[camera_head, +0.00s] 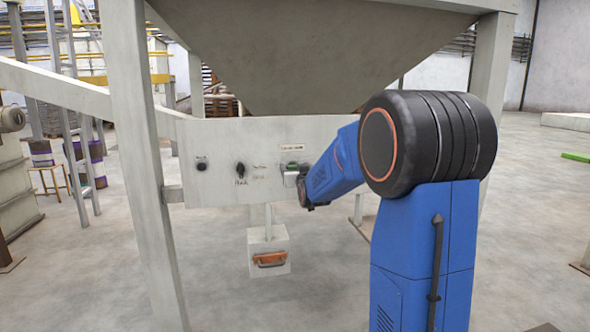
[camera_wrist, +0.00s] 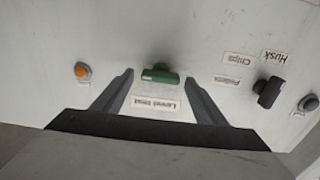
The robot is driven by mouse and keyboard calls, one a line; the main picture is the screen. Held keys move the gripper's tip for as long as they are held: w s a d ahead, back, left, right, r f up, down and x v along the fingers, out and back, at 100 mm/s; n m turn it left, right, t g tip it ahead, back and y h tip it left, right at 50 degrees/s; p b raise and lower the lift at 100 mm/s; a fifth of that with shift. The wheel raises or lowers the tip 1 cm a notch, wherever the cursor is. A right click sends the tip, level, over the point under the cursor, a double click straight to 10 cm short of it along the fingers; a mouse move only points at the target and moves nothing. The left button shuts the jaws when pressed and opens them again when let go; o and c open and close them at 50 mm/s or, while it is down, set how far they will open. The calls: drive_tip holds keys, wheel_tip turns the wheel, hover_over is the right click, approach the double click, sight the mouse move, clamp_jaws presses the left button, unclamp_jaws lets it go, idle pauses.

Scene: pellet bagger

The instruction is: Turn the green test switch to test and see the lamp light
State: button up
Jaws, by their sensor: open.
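The green test switch (camera_wrist: 160,76) sits on the pale panel in the wrist view, above a label (camera_wrist: 155,104) that appears upside down and is hard to read. My gripper (camera_wrist: 160,82) is open, with one finger on each side of the switch and a gap to both. I cannot tell how deep the fingers are around it. An orange round lamp or button (camera_wrist: 82,71) is left of the switch in the wrist view and looks unlit. In the head view the switch (camera_head: 292,166) is partly hidden by my gripper (camera_head: 289,179) and wrist.
A black selector (camera_wrist: 268,92) with labels "Husk", "Chips" and "Pellets" is right of the switch in the wrist view. A grey box with an orange handle (camera_head: 270,259) hangs below the panel (camera_head: 222,136). A frame post (camera_head: 140,170) stands at the left, under the hopper (camera_head: 300,50).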

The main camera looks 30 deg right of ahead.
drive_tip(key=shift+w, duration=0.15)
drive_tip(key=c, duration=1.1)
drive_tip(key=shift+o, duration=0.2)
drive_tip(key=shift+d+m, duration=0.1)
drive_tip(key=shift+m, duration=0.2)
drive_tip(key=m, duration=0.5)
drive_tip(key=shift+d+m, duration=0.1)
drive_tip(key=shift+m, duration=0.2)
drive_tip(key=m, duration=0.5)
drive_tip(key=shift+d+f+m, duration=0.1)
drive_tip(key=shift+f+m, duration=0.05)
drive_tip(key=shift+m, duration=0.15)
